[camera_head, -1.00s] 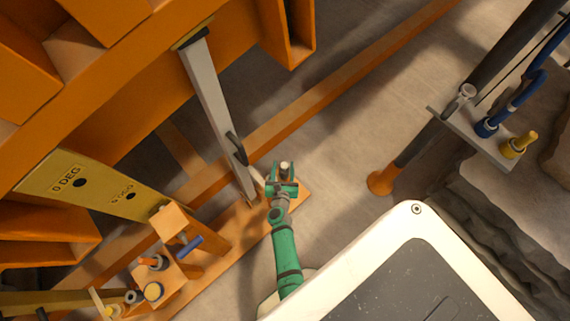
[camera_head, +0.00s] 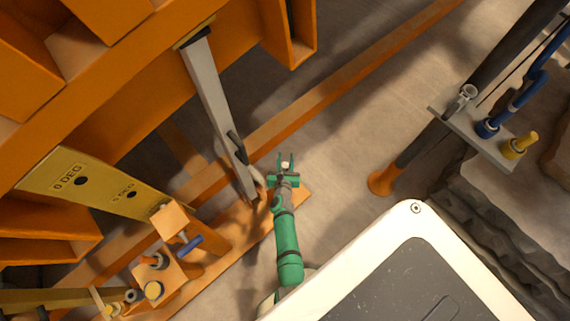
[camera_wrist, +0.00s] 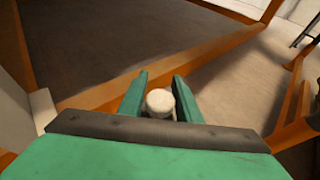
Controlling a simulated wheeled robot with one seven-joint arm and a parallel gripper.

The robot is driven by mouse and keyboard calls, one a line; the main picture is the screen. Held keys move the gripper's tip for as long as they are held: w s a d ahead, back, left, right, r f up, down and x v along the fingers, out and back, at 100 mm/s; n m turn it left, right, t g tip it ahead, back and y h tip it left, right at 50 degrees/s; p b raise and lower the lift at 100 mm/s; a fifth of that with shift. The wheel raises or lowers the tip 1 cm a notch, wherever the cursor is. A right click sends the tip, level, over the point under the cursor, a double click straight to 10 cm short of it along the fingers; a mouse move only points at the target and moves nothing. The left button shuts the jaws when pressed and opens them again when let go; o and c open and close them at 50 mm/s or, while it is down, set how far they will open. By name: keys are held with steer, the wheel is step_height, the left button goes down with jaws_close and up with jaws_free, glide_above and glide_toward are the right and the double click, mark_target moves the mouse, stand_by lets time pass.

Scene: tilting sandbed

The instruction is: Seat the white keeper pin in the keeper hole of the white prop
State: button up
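The white prop (camera_head: 212,92) is a long pale bar. It slants from the orange frame at the top down to the orange floor beam, with a dark handle (camera_head: 237,147) on its lower part. My green gripper (camera_head: 286,163) is just right of the prop's lower end, apart from it. The white keeper pin (camera_wrist: 160,102) sits between my two fingers, which appear to touch it on both sides; its round end faces the wrist camera. In the wrist view the prop (camera_wrist: 12,105) shows at the left edge, with a pale stub beside it (camera_wrist: 42,108). I cannot make out the keeper hole.
An orange beam (camera_head: 350,78) runs diagonally behind my gripper. A wooden stand with blue and yellow pegs (camera_head: 165,270) is at lower left. The yellow degree plate (camera_head: 100,185) is left of the prop. An orange-footed post (camera_head: 384,180) stands right; floor between is clear.

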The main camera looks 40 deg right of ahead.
steer(key=c, duration=0.6)
steer(key=shift+d+r, duration=0.1)
steer(key=shift+r, duration=0.15)
